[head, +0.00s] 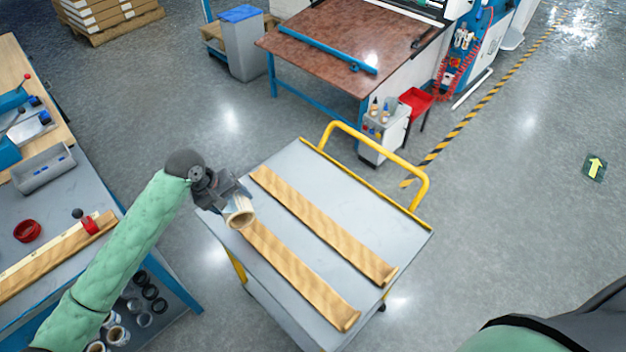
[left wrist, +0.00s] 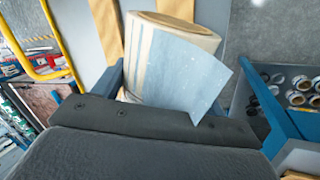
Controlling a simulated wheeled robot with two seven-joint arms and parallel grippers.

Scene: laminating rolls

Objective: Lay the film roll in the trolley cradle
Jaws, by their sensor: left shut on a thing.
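The film roll (head: 239,216) is in my left gripper (head: 226,203), over the left edge of the trolley top. It has a pale tube end facing the front right in the head view. In the left wrist view the film roll (left wrist: 170,50) lies across the jaws, with a loose bluish flap of film hanging off it. The trolley (head: 318,165) has a grey top with two parallel wooden rails (head: 325,225) forming the cradle. The roll is at the far-left part of the left rail (head: 300,275); I cannot tell whether it touches it. My right gripper is out of view.
A yellow handle (head: 375,148) rises at the trolley's far right end. A workbench (head: 60,215) with tools stands at left, with several rolls on its lower shelf. A brown-topped machine table (head: 340,45) stands behind. Open floor lies right of the trolley.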

